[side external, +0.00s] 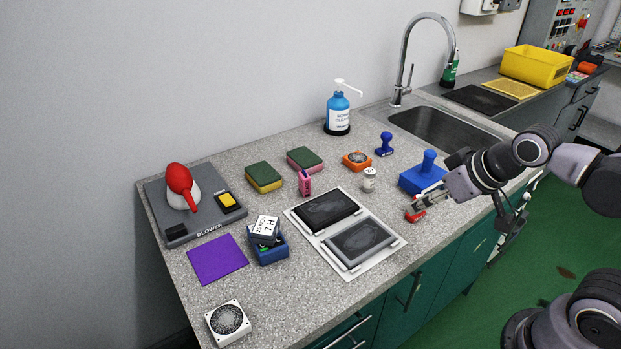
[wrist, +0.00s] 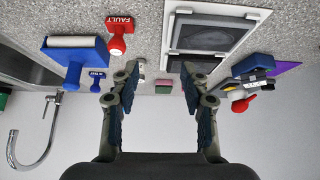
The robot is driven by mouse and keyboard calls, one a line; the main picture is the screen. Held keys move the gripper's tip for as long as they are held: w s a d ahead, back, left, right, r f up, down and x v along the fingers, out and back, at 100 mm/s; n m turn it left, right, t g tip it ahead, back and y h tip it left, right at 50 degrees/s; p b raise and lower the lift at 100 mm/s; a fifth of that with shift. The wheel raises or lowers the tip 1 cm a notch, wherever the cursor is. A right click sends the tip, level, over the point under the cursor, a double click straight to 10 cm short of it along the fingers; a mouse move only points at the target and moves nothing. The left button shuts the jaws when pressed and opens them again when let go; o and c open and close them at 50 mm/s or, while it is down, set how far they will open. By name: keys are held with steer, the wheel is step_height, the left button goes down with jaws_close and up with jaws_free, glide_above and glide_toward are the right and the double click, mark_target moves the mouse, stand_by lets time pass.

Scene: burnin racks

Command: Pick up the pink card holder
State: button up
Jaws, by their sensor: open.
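The small pink card holder (side external: 305,183) stands on the speckled counter in the side external view, in front of a pink sponge with a dark green top (side external: 304,159). I cannot make the holder out surely in the wrist view. My gripper (side external: 427,204) is at the counter's front right, well to the right of the holder and close to a red stamp (side external: 415,214). In the wrist view, my gripper (wrist: 160,73) shows two spread fingers with nothing between them.
A white double tray with dark pads (side external: 372,266) lies front centre. A yellow-green sponge (side external: 264,177) and blue box (side external: 268,249) lie left. The sink is behind.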

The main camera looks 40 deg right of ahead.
steer(key=w+a+r+n+g, duration=0.1)
steer(key=w+r+n+g, duration=0.15)
steer(key=w+r, duration=0.35)
steer(key=n+g, duration=0.4)
steer(key=n, duration=0.8)
glide_above(304, 175)
step_height(304, 175, down, 4)
steer(key=shift+s+r, duration=0.1)
steer(key=shift+s, duration=0.05)
steer(key=shift+w+a+f+n+g, duration=0.3)
steer(key=shift+f+n, duration=0.15)
steer(key=shift+f, duration=0.4)
step_height(304, 175, down, 5)
steer(key=shift+r, duration=0.1)
steer(key=shift+s+d+f, duration=0.1)
steer(key=shift+d+f, duration=0.1)
steer(key=shift+f, duration=1.15)
steer(key=shift+d+f, duration=0.15)
steer(key=shift+f, duration=1.2)
